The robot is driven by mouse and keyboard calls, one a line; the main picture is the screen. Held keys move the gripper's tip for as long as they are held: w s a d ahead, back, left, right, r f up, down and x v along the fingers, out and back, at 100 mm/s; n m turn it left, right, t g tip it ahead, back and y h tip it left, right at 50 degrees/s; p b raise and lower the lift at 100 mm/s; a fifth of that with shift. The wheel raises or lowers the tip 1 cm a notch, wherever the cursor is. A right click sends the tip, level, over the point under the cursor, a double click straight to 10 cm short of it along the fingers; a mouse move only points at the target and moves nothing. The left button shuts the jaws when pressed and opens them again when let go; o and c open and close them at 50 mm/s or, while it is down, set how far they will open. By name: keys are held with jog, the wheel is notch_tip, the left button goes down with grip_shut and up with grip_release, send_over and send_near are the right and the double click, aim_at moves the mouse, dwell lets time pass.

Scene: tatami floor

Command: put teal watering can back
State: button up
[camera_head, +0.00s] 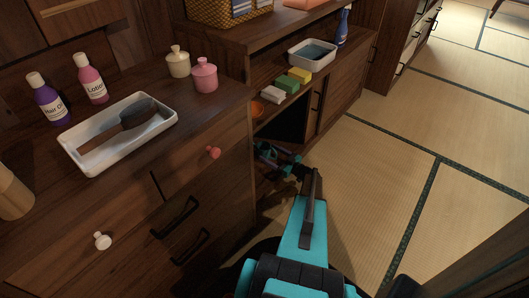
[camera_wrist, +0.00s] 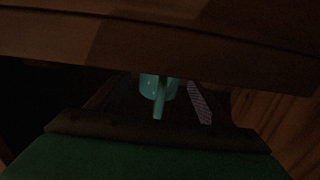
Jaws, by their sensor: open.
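A teal watering can (camera_wrist: 158,88) shows in the wrist view, dim, inside a dark space under a wooden edge. Only part of it is visible, between the fingers of my gripper (camera_wrist: 156,100). My gripper is open, and a gap shows beside the can, so I cannot tell any contact. In the head view my gripper (camera_head: 278,158) reaches low into the dark open compartment (camera_head: 285,122) of the wooden cabinet. I cannot pick out the can there from the teal parts of my arm.
A wooden edge (camera_wrist: 160,45) hangs close above the can. Sponges (camera_head: 286,84), a grey tub (camera_head: 312,52) and a blue bottle (camera_head: 343,28) stand on the shelf above. A drawer chest (camera_head: 200,175) with a tray (camera_head: 72,150) stands left. Tatami floor (camera_head: 370,165) at right is clear.

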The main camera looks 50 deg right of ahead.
jog(key=s, duration=0.2)
jog(key=s+p, duration=0.1)
jog(key=s, duration=0.2)
jog(key=s+p, duration=0.1)
jog(key=s, duration=0.2)
jog(key=shift+d, duration=0.3)
jog(key=shift+s, duration=0.1)
dwell(0.4)
